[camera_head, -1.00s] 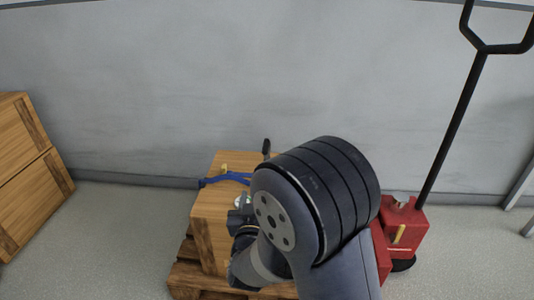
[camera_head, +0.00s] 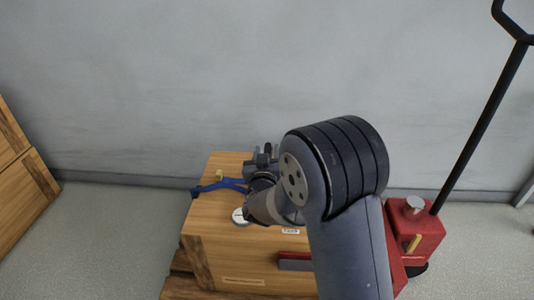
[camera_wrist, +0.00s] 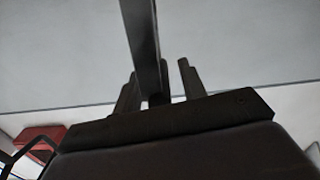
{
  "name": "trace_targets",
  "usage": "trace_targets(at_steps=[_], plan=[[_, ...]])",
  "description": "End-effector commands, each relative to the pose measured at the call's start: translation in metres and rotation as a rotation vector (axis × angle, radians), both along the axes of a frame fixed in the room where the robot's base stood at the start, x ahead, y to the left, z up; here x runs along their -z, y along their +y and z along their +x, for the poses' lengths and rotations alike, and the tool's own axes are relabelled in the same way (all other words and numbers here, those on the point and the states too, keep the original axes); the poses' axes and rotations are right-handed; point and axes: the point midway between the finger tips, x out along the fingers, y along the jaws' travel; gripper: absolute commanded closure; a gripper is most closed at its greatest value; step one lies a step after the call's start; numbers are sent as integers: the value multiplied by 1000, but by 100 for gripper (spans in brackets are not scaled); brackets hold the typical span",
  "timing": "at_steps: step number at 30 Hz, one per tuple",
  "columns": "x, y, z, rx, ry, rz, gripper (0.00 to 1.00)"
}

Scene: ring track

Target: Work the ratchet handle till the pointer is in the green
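A wooden crate (camera_head: 205,222) stands on a pallet, with a blue strap piece (camera_head: 220,185) on its top. A small white round dial (camera_head: 240,216) lies on the crate top, partly beside my arm; its pointer and green zone are too small to read. My gripper (camera_head: 262,160) is over the back of the crate top, with my arm hiding part of it. In the wrist view, a dark bar (camera_wrist: 143,40), apparently the ratchet handle, runs down between the two fingers of my gripper (camera_wrist: 160,85). Gaps show beside the bar, so the fingers look open around it.
A red pallet jack (camera_head: 418,232) with a tall black handle (camera_head: 480,120) stands right of the crate. More wooden crates (camera_head: 22,190) are at the left edge. A grey wall (camera_head: 150,90) is close behind; bare floor (camera_head: 110,235) lies to the left.

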Motion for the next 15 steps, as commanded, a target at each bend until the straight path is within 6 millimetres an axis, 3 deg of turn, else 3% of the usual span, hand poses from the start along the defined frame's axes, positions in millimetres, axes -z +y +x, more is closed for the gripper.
trace_targets(at_steps=[15], plan=[[0,0,0,0,0,0,100]])
